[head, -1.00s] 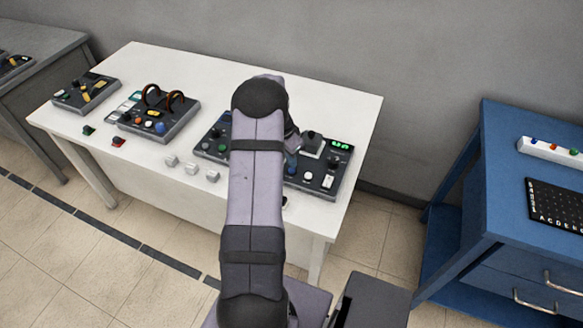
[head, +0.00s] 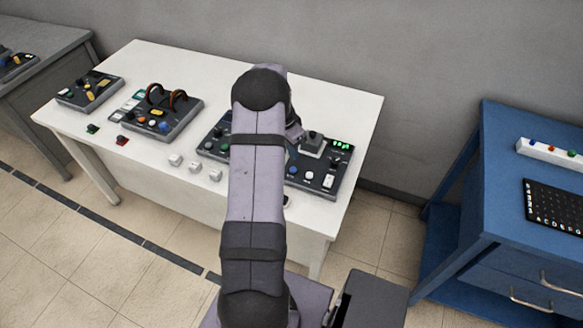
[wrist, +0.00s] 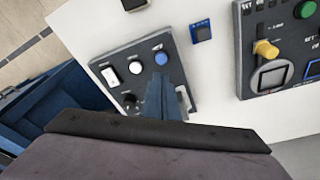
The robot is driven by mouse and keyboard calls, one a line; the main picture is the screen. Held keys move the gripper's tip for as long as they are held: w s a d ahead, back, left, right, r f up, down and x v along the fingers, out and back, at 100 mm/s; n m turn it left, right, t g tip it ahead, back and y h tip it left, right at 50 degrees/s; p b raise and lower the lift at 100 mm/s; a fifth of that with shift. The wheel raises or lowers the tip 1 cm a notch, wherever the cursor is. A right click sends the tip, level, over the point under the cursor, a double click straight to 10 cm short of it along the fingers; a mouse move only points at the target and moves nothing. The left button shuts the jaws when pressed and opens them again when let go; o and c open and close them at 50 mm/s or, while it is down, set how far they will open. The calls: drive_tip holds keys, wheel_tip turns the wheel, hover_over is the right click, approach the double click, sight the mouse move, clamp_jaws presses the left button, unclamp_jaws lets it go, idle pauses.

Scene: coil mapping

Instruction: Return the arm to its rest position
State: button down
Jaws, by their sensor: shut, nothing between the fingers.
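My gripper (wrist: 163,88) shows in the wrist view as blue-grey fingers, shut and empty. It is over the dark control panel (wrist: 178,66), just below the blue button (wrist: 161,57) in the picture. I cannot tell whether the fingertips touch the panel. A white button (wrist: 135,67) and a black knob are beside it on the panel. In the head view my arm rises from the bottom middle and hides the gripper and the middle part of the right-hand panel (head: 318,188).
A white table (head: 330,90) carries the panels, including one with two arched handles (head: 165,97). Several small white cubes (head: 195,167) lie near its front edge. A blue cabinet (head: 490,262) stands to the right and a grey table (head: 45,45) at far left.

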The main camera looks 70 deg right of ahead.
drive_tip(key=n, duration=0.3)
drive_tip(key=shift+a+f+n, duration=0.2)
drive_tip(key=shift+a+n, duration=0.1)
drive_tip(key=shift+n, duration=0.3)
drive_tip(key=s+a+f+n+y, duration=0.1)
drive_tip(key=a, duration=0.2)
drive_tip(key=a+f+n+y, duration=0.1)
drive_tip(key=a+f, duration=0.1)
drive_tip(key=a, duration=0.2)
drive_tip(key=s+a+f+n+y, duration=0.1)
drive_tip(key=a+n, duration=0.1)
drive_tip(key=a, duration=0.1)
drive_tip(key=shift+s+a+f+g, duration=0.3)
drive_tip(key=shift+s+f, duration=0.05)
drive_tip(key=w+a+r+n, duration=0.3)
drive_tip(key=a+r+n, duration=0.2)
drive_tip(key=a, duration=0.8)
drive_tip(key=w+a+r+n+t, duration=0.1)
drive_tip(key=w+a+r+n, duration=0.2)
drive_tip(key=a, duration=1)
drive_tip(key=w+a+r+n+h, duration=0.1)
drive_tip(key=w+a+r+n, duration=0.2)
drive_tip(key=a+r+n, duration=0.4)
drive_tip(key=a, duration=0.6)
drive_tip(key=shift+w+a+r+n+t, duration=0.2)
drive_tip(key=shift+w+n+t, duration=0.1)
drive_tip(key=shift+n, duration=0.1)
